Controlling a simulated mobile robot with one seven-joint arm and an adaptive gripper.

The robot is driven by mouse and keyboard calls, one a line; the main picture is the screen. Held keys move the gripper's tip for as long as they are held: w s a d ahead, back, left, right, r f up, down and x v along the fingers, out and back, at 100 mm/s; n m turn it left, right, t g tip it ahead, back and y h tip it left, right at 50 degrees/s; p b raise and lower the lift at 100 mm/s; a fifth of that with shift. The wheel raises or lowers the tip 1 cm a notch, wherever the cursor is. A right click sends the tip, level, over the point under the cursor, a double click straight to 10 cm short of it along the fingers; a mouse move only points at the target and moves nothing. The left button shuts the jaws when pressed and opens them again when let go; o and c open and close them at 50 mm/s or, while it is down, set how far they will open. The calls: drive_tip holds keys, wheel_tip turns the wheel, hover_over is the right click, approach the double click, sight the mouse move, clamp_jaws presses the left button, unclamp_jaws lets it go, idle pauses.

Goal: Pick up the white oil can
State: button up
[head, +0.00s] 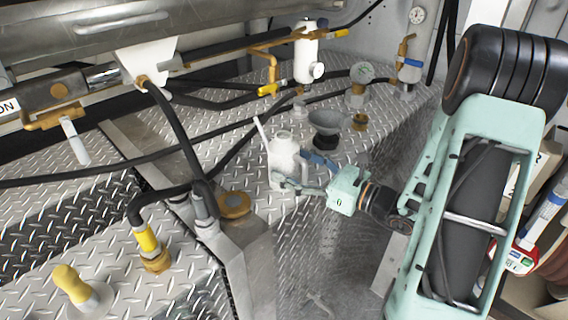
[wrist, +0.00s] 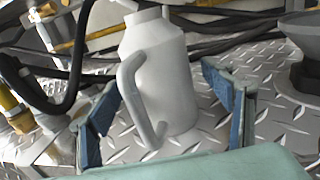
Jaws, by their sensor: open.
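The white oil can (head: 284,158) stands upright on the diamond-plate deck in the middle of the head view. A thin pale spout rises from it to the upper left. In the wrist view the can (wrist: 165,75) stands in the centre with its handle (wrist: 132,95) toward the camera; its top is cut off by the frame. My gripper (head: 302,174) is open, with its fingers reaching to the can from the right. In the wrist view the blue-padded fingers (wrist: 166,112) stand one on each side of the can's lower body, with visible gaps.
A dark grey funnel (head: 328,122) stands just behind and right of the can. Black hoses (head: 180,135) cross the deck to the left. Yellow-capped fittings (head: 147,240) stand at front left. A gauge (head: 361,72) and valves stand behind. Bare deck (head: 290,230) lies in front.

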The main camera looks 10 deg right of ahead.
drive_tip(key=shift+x, duration=1.05)
drive_tip(key=c, duration=1.5)
drive_tip(key=shift+c, duration=0.5)
drive_tip(key=shift+r, duration=0.15)
